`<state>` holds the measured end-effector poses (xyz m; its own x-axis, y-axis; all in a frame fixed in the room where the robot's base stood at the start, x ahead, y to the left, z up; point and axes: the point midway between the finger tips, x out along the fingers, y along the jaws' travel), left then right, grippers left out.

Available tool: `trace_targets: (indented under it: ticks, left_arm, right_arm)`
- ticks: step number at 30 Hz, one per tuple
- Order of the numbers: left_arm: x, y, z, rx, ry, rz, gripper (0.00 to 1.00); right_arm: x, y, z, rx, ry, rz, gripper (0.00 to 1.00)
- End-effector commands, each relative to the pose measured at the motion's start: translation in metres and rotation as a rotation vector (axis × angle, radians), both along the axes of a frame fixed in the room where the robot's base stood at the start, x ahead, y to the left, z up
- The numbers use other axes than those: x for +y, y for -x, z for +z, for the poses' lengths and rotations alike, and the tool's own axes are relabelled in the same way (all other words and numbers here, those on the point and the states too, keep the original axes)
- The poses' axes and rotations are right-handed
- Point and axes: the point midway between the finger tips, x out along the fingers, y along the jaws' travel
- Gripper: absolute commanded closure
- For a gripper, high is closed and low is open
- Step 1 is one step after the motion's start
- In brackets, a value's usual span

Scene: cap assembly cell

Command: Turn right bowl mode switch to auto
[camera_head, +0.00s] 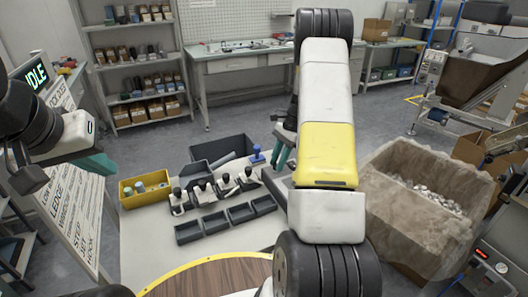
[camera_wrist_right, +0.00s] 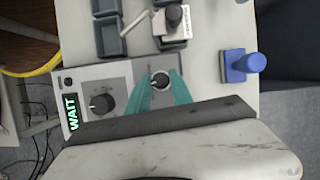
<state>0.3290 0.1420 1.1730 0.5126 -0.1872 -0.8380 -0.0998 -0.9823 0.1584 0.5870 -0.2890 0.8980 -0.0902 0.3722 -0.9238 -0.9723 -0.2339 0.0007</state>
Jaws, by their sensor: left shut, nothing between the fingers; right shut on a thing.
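A grey control panel (camera_wrist_right: 88,80) with a lit green WAIT display (camera_wrist_right: 71,113) shows in the right wrist view. It carries a large black knob (camera_wrist_right: 101,103) and a smaller switch knob (camera_wrist_right: 160,80). My right gripper (camera_wrist_right: 160,88) is shut on the smaller switch knob, with a teal finger on each side. The switch's markings and exact pointer angle are too small to read. In the head view my right arm hides most of the panel; a teal part of the right gripper (camera_head: 283,155) shows beside it. My left gripper (camera_head: 100,167) is shut and empty, above the table's left side.
On the table are a yellow bin (camera_head: 131,198), small dark trays (camera_head: 188,233), several black-topped fixtures (camera_head: 203,192) and a blue stamp-like object (camera_head: 257,154), also in the right wrist view (camera_wrist_right: 245,65). A lined box (camera_head: 385,190) of small parts stands right of my arm.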

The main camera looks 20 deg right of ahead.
Motion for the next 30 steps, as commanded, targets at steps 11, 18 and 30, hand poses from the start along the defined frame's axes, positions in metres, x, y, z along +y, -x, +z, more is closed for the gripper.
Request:
trace_targets:
  ticks: [11,18,30]
  left_arm:
    - [0.0,0.0,0.0,0.0,0.0,0.0,1.0]
    - [0.0,0.0,0.0,0.0,0.0,0.0,1.0]
    - [0.0,0.0,0.0,0.0,0.0,0.0,1.0]
  right_arm:
    - [0.0012,-0.0036,0.0007,-0.003,0.0,0.351,1.0]
    - [0.0018,-0.0039,0.0009,-0.002,0.0,0.533,1.0]
    - [0.0024,-0.0043,0.0011,-0.002,0.001,0.688,1.0]
